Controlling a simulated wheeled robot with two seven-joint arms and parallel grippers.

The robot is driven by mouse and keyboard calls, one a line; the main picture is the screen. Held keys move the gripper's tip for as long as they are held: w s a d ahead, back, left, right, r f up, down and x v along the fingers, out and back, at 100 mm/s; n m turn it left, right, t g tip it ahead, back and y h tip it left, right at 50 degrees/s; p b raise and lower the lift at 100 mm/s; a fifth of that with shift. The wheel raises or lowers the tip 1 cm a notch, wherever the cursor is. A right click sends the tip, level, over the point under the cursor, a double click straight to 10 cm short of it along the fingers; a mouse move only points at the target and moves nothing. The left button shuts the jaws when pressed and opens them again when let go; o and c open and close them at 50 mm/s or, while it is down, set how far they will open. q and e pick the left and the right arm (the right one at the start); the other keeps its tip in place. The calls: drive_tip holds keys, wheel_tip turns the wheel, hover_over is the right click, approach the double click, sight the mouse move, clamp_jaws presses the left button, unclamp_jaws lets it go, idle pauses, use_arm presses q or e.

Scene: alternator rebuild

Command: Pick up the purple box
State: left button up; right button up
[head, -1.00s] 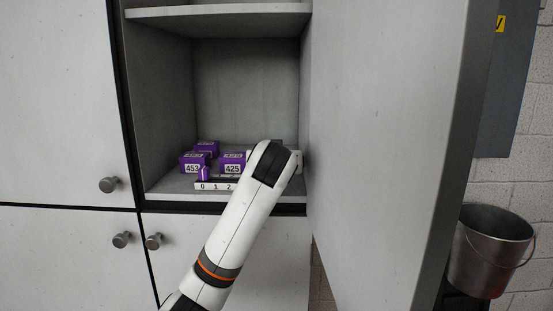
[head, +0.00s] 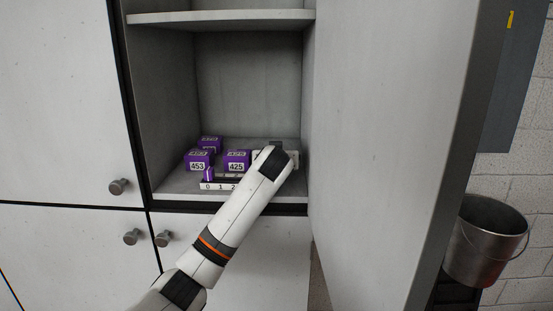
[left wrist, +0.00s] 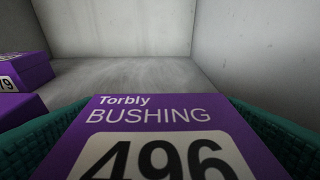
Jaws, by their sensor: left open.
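A purple box (left wrist: 155,140) labelled "Torbly BUSHING 496" fills the lower middle of the left wrist view. My left gripper (left wrist: 160,106) is open, its green ribbed fingers on either side of this box. I cannot tell whether they touch it. In the head view my left arm reaches into the open cabinet and hides its gripper and the 496 box. Other purple boxes stand to the left there: 453 (head: 198,161), 425 (head: 237,161) and one behind (head: 210,143). My right gripper is in neither view.
The open cabinet door (head: 390,150) stands close on the right. A shelf (head: 220,17) lies above. A metal bucket (head: 487,240) is far right.

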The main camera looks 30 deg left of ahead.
use_arm(q)
drive_tip(key=c, duration=1.1)
drive_tip(key=shift+r, duration=0.1)
